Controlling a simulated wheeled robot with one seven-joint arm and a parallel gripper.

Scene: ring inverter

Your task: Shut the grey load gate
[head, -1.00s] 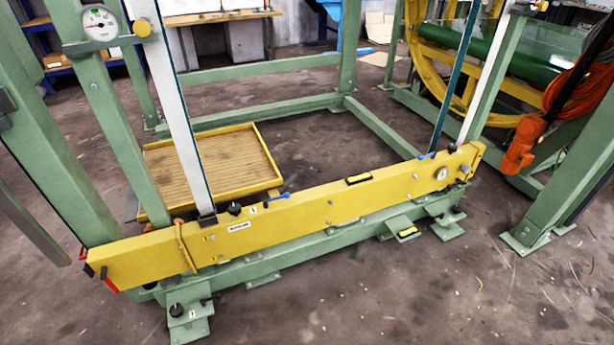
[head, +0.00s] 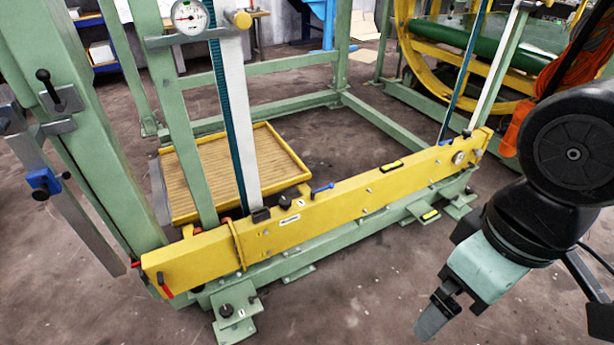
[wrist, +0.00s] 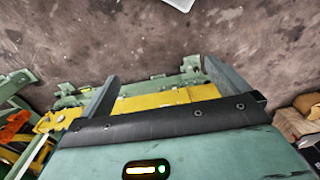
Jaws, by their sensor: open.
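A long grey flat bar (head: 75,205) slants down beside the green post at the left of the head view. It looks like the grey load gate, standing swung out away from the frame. A blue-and-black knob (head: 43,183) sits on it, and a grey bracket with a black lever (head: 60,95) is on the post nearby. My gripper (head: 450,303) is low at the right of the head view, far from the grey bar. In the wrist view my gripper (wrist: 160,75) has its two fingers wide apart with nothing held. The grey bar is not in the wrist view.
A yellow beam (head: 350,195) runs across the front of the green frame. Behind it lies a yellow-rimmed slatted tray (head: 289,145). A yellow ring machine (head: 408,60) stands at the back right. Concrete floor (head: 330,310) in front is clear.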

